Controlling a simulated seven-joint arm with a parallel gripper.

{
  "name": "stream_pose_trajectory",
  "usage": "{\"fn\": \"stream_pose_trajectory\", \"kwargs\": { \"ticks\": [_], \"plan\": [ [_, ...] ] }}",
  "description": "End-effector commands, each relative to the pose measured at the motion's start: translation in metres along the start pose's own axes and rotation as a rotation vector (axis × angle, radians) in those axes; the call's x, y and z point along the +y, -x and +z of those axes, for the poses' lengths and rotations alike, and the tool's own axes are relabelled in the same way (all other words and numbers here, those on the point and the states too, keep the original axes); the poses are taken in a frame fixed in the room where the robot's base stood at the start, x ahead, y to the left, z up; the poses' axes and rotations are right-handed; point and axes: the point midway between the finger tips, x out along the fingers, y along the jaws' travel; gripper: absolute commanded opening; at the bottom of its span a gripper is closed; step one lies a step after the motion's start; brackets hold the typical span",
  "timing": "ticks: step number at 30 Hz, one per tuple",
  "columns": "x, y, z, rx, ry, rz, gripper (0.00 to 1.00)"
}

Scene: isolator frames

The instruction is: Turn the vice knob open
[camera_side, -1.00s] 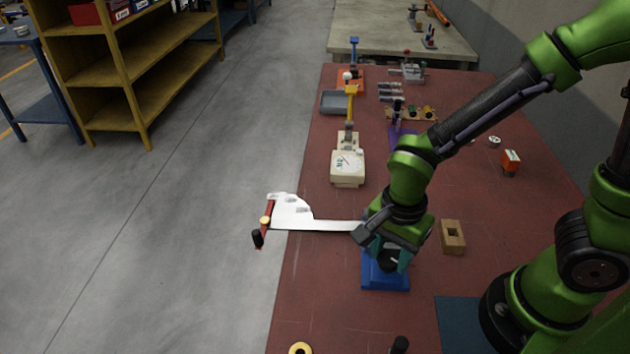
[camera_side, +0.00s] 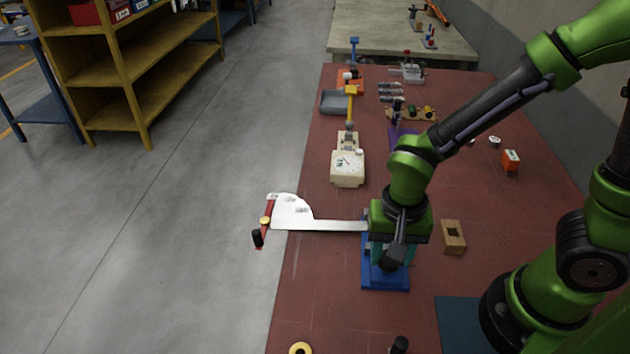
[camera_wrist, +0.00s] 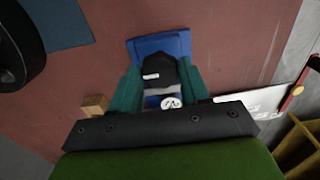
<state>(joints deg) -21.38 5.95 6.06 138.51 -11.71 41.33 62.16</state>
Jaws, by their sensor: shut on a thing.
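The blue vice (camera_side: 385,281) stands on the red bench top under my gripper (camera_side: 394,256). In the wrist view its blue body (camera_wrist: 160,45) shows behind a black knob (camera_wrist: 172,73) with a pale mark. My gripper's two teal fingers (camera_wrist: 160,80) are shut on this knob, one on each side. A white round face with a dark mark (camera_wrist: 171,103) shows just below the knob in the wrist view. In the side view my wrist hides the knob and much of the vice.
A white plate (camera_side: 290,212) with a red lever (camera_side: 267,213) juts past the bench's left edge, close to the vice. A wooden block with a hole (camera_side: 453,237) lies to the right. A cream dial scale (camera_side: 347,166) stands farther back. A yellow ring (camera_side: 300,349) lies near the front.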

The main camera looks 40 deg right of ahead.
Motion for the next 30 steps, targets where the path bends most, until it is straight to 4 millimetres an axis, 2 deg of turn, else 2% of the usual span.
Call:
{"fn": "stream_pose_trajectory", "kwargs": {
  "ticks": [12,13,17,18,26,30],
  "plan": [
    [0.000,0.001,0.000,0.002,0.010,0.000,0.15],
    [0.000,0.001,0.000,0.002,0.010,0.000,0.49],
    [0.000,0.001,0.000,0.001,0.010,0.000,0.69],
    [0.000,0.001,0.000,0.001,0.009,0.000,0.71],
    [0.000,0.001,0.000,0.001,0.008,-0.001,0.71],
    [-0.001,0.011,-0.001,0.003,0.009,-0.004,0.71]
  ]
}}
